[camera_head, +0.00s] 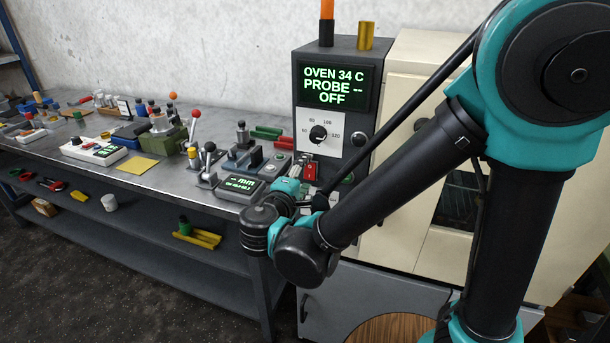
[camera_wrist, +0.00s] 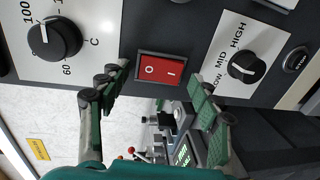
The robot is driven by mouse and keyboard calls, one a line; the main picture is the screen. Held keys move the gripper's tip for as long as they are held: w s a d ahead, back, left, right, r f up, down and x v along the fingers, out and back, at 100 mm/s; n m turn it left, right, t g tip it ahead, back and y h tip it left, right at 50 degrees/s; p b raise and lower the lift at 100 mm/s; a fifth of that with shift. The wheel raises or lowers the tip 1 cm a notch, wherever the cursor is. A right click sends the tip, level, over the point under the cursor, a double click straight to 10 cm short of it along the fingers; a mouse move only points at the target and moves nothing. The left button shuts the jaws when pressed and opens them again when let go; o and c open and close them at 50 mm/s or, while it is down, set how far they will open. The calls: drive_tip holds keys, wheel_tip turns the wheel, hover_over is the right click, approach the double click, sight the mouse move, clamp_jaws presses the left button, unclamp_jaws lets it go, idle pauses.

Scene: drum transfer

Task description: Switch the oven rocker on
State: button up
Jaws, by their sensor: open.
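The oven rocker (camera_wrist: 160,71) is a red switch marked O and I in a dark frame on the oven's front panel, seen in the wrist view. My gripper (camera_wrist: 159,78) is open, with one green-padded finger on each side of the rocker and nothing between them. Whether the fingers touch the panel cannot be told. The oven display (camera_head: 333,86) reads OVEN 34 C, PROBE --, OFF.
A temperature dial (camera_wrist: 54,38) lies left of the rocker in the wrist view, and a LOW-MID-HIGH dial (camera_wrist: 244,66) lies right. The bench (camera_head: 143,185) left of the oven is crowded with fixtures, including a red-knobbed lever (camera_head: 195,114) and a small meter (camera_head: 241,187).

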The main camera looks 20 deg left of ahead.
drive_tip(key=shift+c, duration=0.3)
drive_tip(key=c, duration=1.1)
drive_tip(key=shift+f+t, duration=0.15)
drive_tip(key=shift+t, duration=0.45)
drive_tip(key=o, duration=1.2)
drive_tip(key=shift+c, duration=0.2)
drive_tip(key=s, duration=1.2)
drive_tip(key=shift+a+r, duration=0.25)
drive_tip(key=shift+a, duration=0.2)
